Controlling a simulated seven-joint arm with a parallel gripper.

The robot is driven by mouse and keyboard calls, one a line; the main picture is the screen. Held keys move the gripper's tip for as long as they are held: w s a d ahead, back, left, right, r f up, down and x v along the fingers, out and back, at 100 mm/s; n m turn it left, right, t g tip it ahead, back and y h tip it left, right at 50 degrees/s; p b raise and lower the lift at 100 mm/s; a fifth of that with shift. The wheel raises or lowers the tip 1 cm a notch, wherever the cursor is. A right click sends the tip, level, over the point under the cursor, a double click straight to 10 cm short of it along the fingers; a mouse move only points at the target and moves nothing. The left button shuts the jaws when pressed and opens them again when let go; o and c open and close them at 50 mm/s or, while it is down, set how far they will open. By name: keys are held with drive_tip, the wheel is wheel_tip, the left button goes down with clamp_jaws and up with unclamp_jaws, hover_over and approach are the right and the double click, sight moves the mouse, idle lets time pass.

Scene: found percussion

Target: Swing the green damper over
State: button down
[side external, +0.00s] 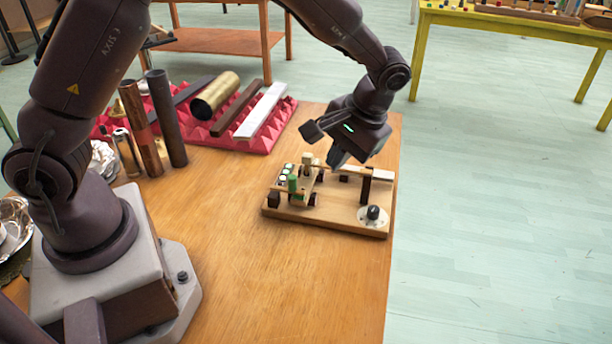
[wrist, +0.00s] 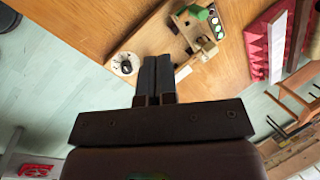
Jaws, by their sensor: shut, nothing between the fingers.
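The green damper (side external: 292,183) is a small green piece on the left part of a wooden board (side external: 335,221) near the table's right edge. In the wrist view the green piece (wrist: 198,12) shows at the top, beyond my fingertips and to their right. My gripper (side external: 335,164) is shut and empty, over the back middle of the board and to the right of the green piece. In the wrist view the two fingers of my gripper (wrist: 157,62) lie together. Whether the fingertips touch anything on the board cannot be told.
A black knob (side external: 373,212) on a pale round plate sits at the board's front right. A dark upright post (side external: 366,185) stands behind it. A light wooden block (side external: 307,160) stands near the green piece. Red foam (side external: 285,113) with bars lies behind left. Bare tabletop (side external: 235,240) lies in front.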

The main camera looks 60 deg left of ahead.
drive_tip(key=w+n, duration=0.2)
drive_tip(key=n, duration=0.1)
approach(298, 192)
drive_tip(key=f, duration=0.1)
drive_tip(key=d+f, duration=0.1)
drive_tip(key=f, duration=0.1)
drive_tip(key=w+d+f, duration=0.1)
drive_tip(key=f, duration=0.1)
drive_tip(key=shift+s+a, duration=0.3)
drive_tip(key=shift+a, duration=0.2)
drive_tip(key=shift+s+a, duration=0.35)
drive_tip(key=shift+a, duration=0.15)
drive_tip(key=shift+s+a, duration=0.3)
drive_tip(key=shift+a, duration=0.2)
drive_tip(key=shift+s+a, duration=0.1)
drive_tip(key=shift+a, duration=0.05)
